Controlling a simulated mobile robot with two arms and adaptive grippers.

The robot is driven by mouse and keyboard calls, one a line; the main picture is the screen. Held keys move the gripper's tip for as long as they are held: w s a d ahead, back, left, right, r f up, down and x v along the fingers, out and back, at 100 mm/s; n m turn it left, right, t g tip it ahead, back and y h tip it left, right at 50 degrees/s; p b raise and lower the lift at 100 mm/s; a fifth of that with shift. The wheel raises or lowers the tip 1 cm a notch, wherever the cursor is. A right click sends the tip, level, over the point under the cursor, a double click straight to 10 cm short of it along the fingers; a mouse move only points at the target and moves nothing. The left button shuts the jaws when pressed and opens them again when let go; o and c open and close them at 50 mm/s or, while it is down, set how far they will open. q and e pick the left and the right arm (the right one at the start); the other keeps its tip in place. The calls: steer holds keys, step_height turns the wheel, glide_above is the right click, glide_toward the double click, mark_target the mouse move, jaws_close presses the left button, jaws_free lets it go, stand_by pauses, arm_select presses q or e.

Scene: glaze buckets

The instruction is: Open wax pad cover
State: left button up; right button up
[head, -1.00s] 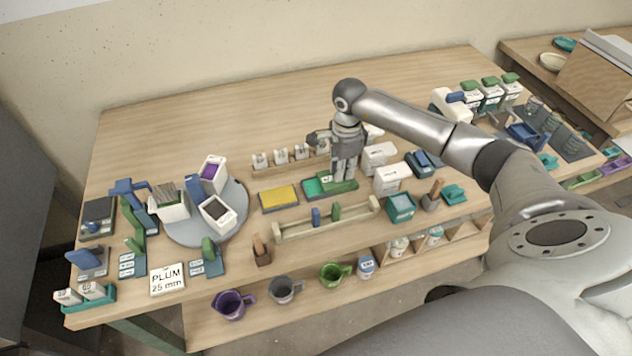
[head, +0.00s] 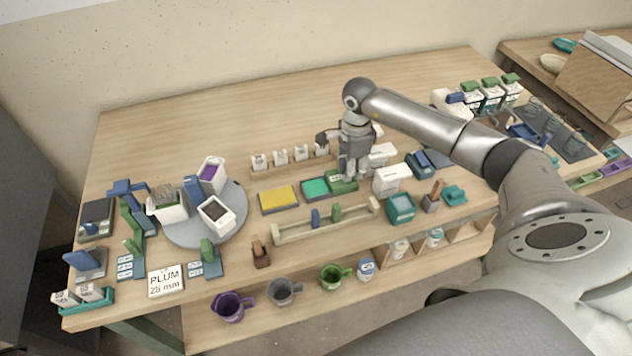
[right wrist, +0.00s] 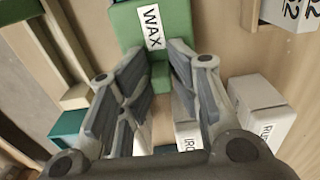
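The wax pad (head: 315,188) shows its teal surface on the table, right of a yellow pad. Its green cover (head: 342,184) sits at the right end of the pad, with part of the pad bare. In the right wrist view the cover (right wrist: 172,22) bears a white WAX label and has a green tab toward me. My right gripper (head: 355,174) points down at the cover. In the wrist view its fingertips (right wrist: 160,60) stand on either side of the tab and appear shut on it; exact contact is partly hidden. My left gripper is not in view.
The yellow pad (head: 278,199) lies to the left. White boxes (head: 388,180) stand close on the right, one more behind the gripper. A low wooden rail (head: 327,222) runs in front; small labelled blocks (head: 281,157) stand behind. The back left table is clear.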

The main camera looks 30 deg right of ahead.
steer(key=shift+s+f, duration=0.15)
steer(key=shift+f, duration=0.2)
steer(key=shift+r+p, duration=0.3)
steer(key=shift+r, duration=0.1)
steer(key=r+p, duration=0.2)
steer(key=r, duration=0.1)
steer(key=r+p, duration=0.1)
steer(key=r, duration=0.2)
steer(key=shift+w+r+p, duration=0.2)
steer(key=shift+r+p, duration=0.1)
steer(key=shift+p, duration=0.05)
